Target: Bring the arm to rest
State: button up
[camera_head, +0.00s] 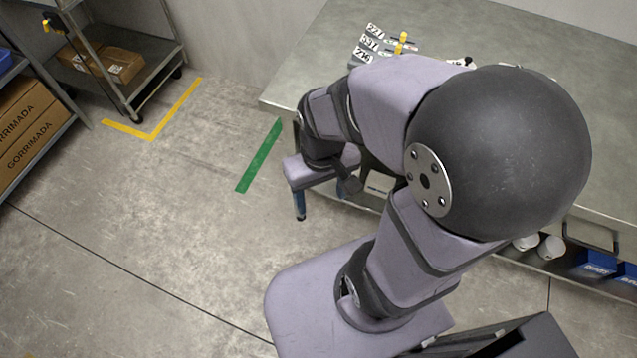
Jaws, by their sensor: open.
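My arm fills the middle and right of the head view, bent at a large dark round joint, with its end reaching back to the left. My gripper (321,197) hangs below the wrist, off the left end of the table (330,50). Its two blue-tipped fingers are apart, and I see nothing between them. It is over the floor side of the table edge, close to the table's lower shelf. My arm hides part of the table top and its front edge.
Number cards (371,43) and a yellow item (401,42) stand on the table behind my arm. Blue bins (600,265) and white round items (551,247) sit below the table at right. A cart (120,65) and boxes (30,130) are at left. The floor (150,220) between is clear.

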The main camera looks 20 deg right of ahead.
notch_tip(320, 180, up, 9)
jog(key=p, duration=0.8)
jog(key=shift+p, duration=0.4)
jog(key=shift+f, duration=0.1)
